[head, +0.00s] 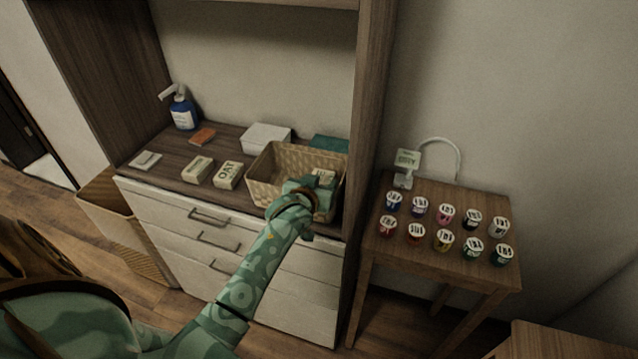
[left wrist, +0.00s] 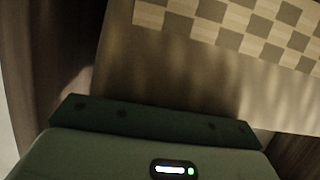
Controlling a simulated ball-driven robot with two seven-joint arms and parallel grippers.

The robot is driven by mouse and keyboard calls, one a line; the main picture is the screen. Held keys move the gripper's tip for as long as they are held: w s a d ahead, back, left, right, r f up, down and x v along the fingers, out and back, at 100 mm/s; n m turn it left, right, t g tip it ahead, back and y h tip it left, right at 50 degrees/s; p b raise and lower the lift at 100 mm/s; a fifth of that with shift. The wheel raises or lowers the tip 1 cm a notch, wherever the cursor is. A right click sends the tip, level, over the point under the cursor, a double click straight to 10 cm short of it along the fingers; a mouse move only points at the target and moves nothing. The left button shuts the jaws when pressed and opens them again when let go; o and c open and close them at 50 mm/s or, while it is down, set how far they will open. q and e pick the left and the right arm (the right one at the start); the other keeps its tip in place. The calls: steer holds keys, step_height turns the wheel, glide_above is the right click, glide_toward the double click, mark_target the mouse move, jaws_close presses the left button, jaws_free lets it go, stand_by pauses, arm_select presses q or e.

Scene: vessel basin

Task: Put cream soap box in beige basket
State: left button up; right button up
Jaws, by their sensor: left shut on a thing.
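The beige woven basket (head: 266,172) stands on the dresser top, at its right end. My left gripper (head: 314,186) reaches over the basket's front rim, with its tip over or inside the opening. It is shut on a small cream soap box (head: 325,175), which shows partly beyond the gripper. Whether the box touches the basket floor cannot be told. The left wrist view shows part of the gripper body and a beige checkered surface (left wrist: 250,22), with the box not clearly visible. My right gripper is not in view.
Two cream boxes (head: 197,169) (head: 229,174), a pale dish (head: 145,160), an orange bar (head: 203,136), a blue pump bottle (head: 182,112) and a white box (head: 266,138) stand on the dresser. An upright panel (head: 368,120) separates it from a side table (head: 440,266) with several small jars.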

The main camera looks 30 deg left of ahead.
arm_select(q)
steer(key=shift+s+d+f, duration=0.1)
steer(key=shift+s+f, duration=0.1)
steer(key=shift+f, duration=0.3)
steer(key=shift+s+f, duration=0.15)
steer(key=shift+f, duration=0.35)
steer(key=o, duration=0.7)
steer(key=shift+o, duration=0.2)
steer(key=shift+r, duration=0.2)
steer(key=s+r, duration=0.1)
steer(key=s+r+p, duration=0.1)
steer(key=s, duration=0.1)
steer(key=shift+d+r+p, duration=0.1)
steer(key=shift+d+p, duration=0.2)
steer(key=shift+d, duration=0.05)
steer(key=p+v, duration=0.1)
steer(key=v, duration=0.7)
steer(key=shift+r, duration=0.35)
